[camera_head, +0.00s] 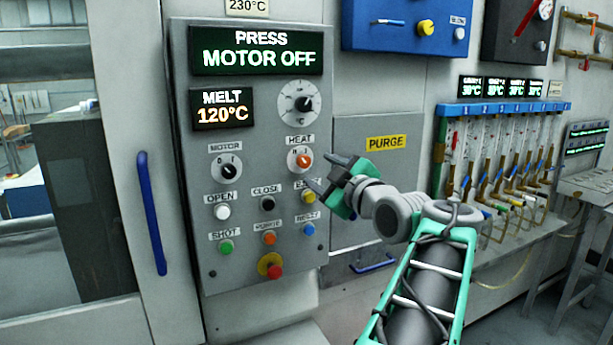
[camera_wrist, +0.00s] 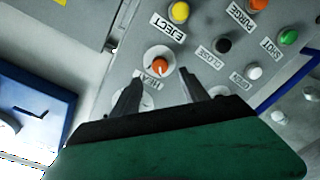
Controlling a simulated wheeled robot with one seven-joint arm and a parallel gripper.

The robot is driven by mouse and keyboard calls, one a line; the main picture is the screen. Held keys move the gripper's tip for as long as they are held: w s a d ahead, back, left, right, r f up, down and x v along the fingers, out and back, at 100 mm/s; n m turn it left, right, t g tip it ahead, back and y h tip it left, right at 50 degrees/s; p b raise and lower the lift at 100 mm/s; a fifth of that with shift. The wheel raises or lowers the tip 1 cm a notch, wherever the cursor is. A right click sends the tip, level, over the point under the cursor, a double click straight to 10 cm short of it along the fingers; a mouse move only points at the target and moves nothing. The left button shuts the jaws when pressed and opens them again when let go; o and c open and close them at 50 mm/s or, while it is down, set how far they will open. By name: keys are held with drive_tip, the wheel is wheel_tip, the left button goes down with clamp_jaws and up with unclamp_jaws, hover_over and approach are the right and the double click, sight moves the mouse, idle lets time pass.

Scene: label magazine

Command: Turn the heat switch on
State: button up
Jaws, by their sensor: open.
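The heat switch (camera_head: 302,160) is an orange rotary knob on a white round plate, under the HEAT label on the grey control panel (camera_head: 250,262). Its pointer mark is too small to read surely. In the wrist view the heat switch (camera_wrist: 159,65) appears just beyond my fingertips, with the HEAT label below it. My gripper (camera_head: 320,172) is open and empty, just right of the switch in the head view. Its two fingers (camera_wrist: 172,90) point toward the panel. I see no contact with the knob.
The motor switch (camera_head: 228,171), a large temperature dial (camera_head: 299,101) and several push buttons surround the heat switch. The yellow eject button (camera_wrist: 179,12) is close by. The display (camera_head: 256,50) reads MOTOR OFF; the melt display (camera_head: 222,108) reads 120°C. A blue door handle (camera_head: 151,213) stands left.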

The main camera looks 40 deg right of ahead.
sight(305, 162)
drive_tip(key=p+x, duration=0.1)
drive_tip(key=x, duration=0.2)
drive_tip(key=p+x, duration=0.1)
drive_tip(key=x, duration=0.3)
drive_tip(key=shift+r, duration=0.2)
drive_tip(key=shift+w+d+f, duration=0.1)
drive_tip(key=shift+w, duration=0.2)
clamp_jaws()
